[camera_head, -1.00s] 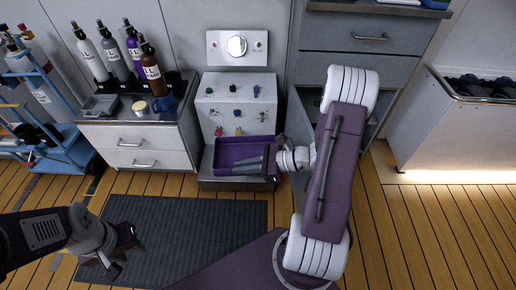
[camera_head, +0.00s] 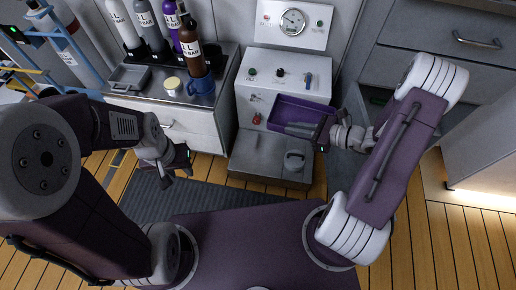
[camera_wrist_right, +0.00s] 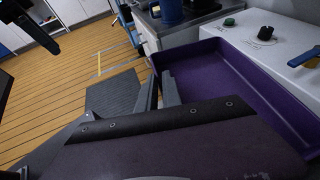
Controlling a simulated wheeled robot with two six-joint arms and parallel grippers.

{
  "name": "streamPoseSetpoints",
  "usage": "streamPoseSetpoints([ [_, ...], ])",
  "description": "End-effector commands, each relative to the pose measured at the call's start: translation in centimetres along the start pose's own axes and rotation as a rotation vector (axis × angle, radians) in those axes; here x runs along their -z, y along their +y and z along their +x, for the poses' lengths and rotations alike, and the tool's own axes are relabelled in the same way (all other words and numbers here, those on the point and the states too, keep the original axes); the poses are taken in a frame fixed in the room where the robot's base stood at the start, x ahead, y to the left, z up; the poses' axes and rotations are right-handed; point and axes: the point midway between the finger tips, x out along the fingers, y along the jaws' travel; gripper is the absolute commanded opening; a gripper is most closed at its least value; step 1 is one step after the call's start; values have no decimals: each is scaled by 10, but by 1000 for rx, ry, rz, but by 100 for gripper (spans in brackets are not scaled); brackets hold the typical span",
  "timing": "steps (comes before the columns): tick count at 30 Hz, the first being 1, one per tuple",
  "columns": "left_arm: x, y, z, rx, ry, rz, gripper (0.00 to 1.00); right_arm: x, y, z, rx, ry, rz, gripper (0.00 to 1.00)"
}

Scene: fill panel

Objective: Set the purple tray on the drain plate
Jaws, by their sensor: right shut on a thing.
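The purple tray (camera_head: 300,107) is held in front of the white fill panel (camera_head: 262,73), above the back part of the grey drain plate (camera_head: 262,155). My right gripper (camera_head: 322,132) is shut on the tray's near right wall. In the right wrist view the tray (camera_wrist_right: 235,90) looks empty, and a gripper finger (camera_wrist_right: 170,88) lies inside its wall. A small grey round-topped thing (camera_head: 294,160) sits on the drain plate's right half. My left gripper (camera_head: 178,165) looks open and empty, above the dark floor mat, left of the plate.
A counter (camera_head: 190,92) left of the panel holds several labelled bottles (camera_head: 190,42), a blue mug (camera_head: 200,86), a tin (camera_head: 173,84) and a grey tray (camera_head: 130,77). A blue rack (camera_head: 75,60) stands far left.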

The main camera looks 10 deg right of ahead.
Motion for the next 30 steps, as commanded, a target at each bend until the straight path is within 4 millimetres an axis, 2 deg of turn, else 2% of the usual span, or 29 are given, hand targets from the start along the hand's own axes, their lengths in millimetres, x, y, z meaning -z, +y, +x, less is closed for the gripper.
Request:
streamPoseSetpoints([
  [8,-1,0,13,0,0,0,36,38,-11,58,-26,-12,-20,0],
  [11,-2,0,20,0,1,0,36,58,-12,88,-37,-15,-29,0],
  [14,-3,0,29,0,1,0,36,89,-6,132,-54,-16,-43,0],
  [15,-3,-1,33,0,1,0,36,103,-2,152,-61,-15,-51,0],
  [18,-4,-1,40,0,0,0,36,135,12,194,-73,-13,-69,0],
  [21,-4,-1,44,0,0,0,36,158,27,222,-80,-9,-83,0],
  [25,-4,-1,47,0,1,0,36,174,37,240,-82,-6,-93,0],
  [30,-5,-1,47,0,1,0,36,178,40,244,-83,-5,-96,0],
])
